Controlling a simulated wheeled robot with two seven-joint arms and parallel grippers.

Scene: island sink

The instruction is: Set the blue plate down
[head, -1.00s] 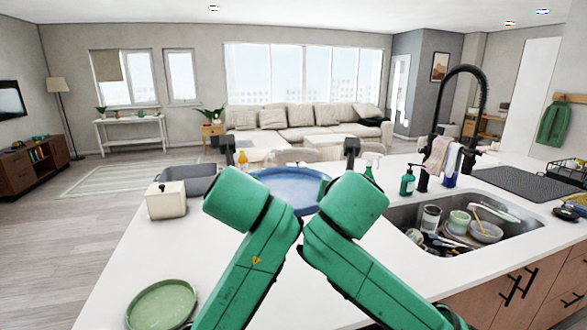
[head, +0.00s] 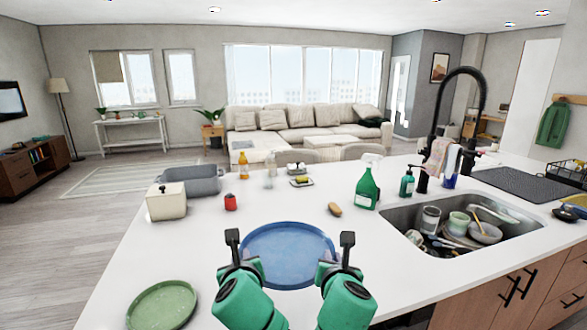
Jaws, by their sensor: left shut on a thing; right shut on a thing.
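The blue plate (head: 290,246) is in the middle of the head view, level and low over the white counter at its near part. Whether it touches the counter I cannot tell. My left gripper (head: 234,245) is at the plate's left rim and shut on it. My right gripper (head: 345,245) is at the right rim and shut on it. The near edge of the plate shows between my two wrists. The exact finger contact is too small to see.
A green plate (head: 163,305) lies at the near left counter edge. The sink (head: 410,217) with dishes is at right.

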